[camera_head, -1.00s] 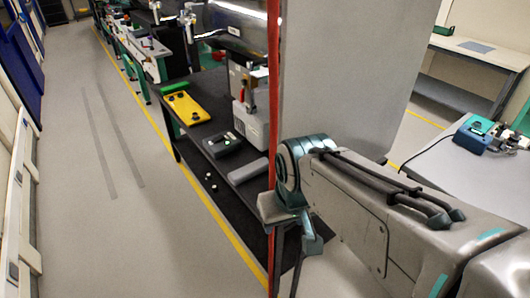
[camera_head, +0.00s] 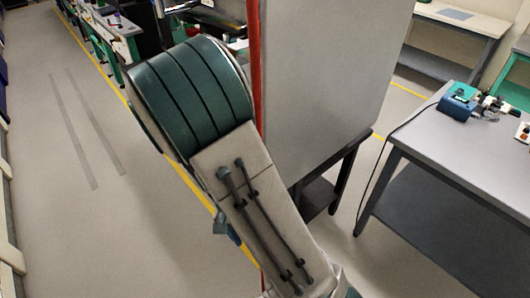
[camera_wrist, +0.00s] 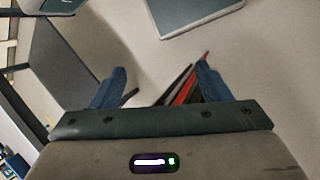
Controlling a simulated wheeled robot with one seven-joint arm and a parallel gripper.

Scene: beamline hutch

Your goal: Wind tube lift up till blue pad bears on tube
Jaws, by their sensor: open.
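My gripper (camera_wrist: 160,88) shows in the wrist view with its two blue fingers spread apart and nothing between them. Beyond them are pale floor and a narrow red-edged strip. In the head view my arm fills the middle and hides the bench where a large metal tube lay in the earlier frame. I cannot make out the tube lift, its winding handle or the blue pad in either current view.
A tall grey panel (camera_head: 325,70) with a red edge (camera_head: 256,60) stands right beside my arm. A grey table (camera_head: 470,140) with a teal-blue device (camera_head: 459,101) is at right. Open floor (camera_head: 80,220) lies at left, past a yellow line.

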